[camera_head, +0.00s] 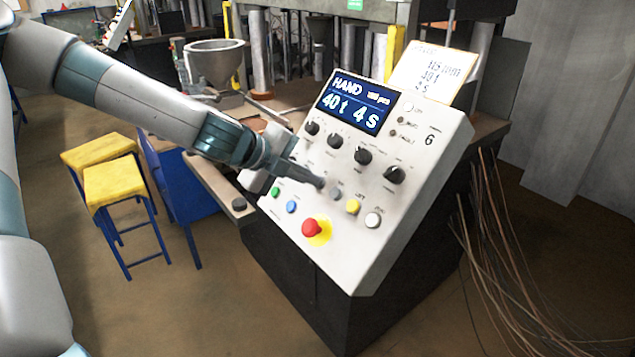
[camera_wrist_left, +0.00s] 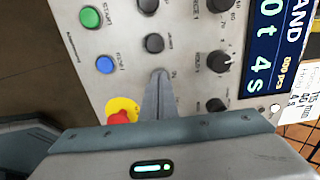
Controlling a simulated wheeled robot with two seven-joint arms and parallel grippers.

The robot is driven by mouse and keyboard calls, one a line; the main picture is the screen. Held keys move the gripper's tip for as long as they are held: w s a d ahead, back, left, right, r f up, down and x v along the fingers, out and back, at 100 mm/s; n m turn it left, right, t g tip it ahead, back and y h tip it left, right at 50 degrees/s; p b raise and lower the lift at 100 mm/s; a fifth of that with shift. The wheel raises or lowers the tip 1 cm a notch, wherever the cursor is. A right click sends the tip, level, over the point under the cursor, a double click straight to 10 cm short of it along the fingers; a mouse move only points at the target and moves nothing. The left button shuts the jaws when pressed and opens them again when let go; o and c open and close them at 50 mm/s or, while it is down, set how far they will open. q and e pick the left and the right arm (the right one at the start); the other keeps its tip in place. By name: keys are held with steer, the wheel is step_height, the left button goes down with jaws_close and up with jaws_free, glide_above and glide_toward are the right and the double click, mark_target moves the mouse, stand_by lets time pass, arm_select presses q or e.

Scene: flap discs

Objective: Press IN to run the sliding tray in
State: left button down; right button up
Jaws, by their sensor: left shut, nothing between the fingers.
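The white control panel (camera_head: 400,230) slopes up with a blue display (camera_head: 355,103) reading HAND, 40 t, 4 s. My left gripper (camera_head: 321,184) is shut and empty, its fingertips over the button row, beside a grey button (camera_head: 336,194). In the left wrist view the closed fingers (camera_wrist_left: 160,75) point at the panel just past a dark button (camera_wrist_left: 154,43). They cover what lies under their tips, and contact cannot be told. The small label by the tips is too blurred to read surely, so IN is not clearly identified. The sliding tray is not clearly seen.
Close by are a red stop button (camera_head: 310,227) on yellow, a yellow button (camera_head: 353,206), a white button (camera_head: 373,220), a blue button (camera_head: 291,206) and a green button (camera_head: 275,192). Black knobs (camera_head: 363,156) sit above. Yellow-topped stools (camera_head: 115,185) stand left; loose cables (camera_head: 520,270) hang right.

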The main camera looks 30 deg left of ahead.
arm_select(q)
steer(key=shift+b, duration=0.3)
stand_by(0.5)
steer(key=shift+r, duration=0.1)
stand_by(0.5)
steer(key=shift+s+a+r+p, duration=0.1)
steer(key=shift+s+r+p, duration=0.25)
steer(key=shift+p, duration=0.25)
steer(key=p+v, duration=0.5)
steer(key=v, duration=0.1)
steer(key=shift+s+a+r+p, duration=0.15)
steer(key=shift+s+a+p, duration=0.05)
steer(key=shift+s+p, duration=0.15)
stand_by(0.3)
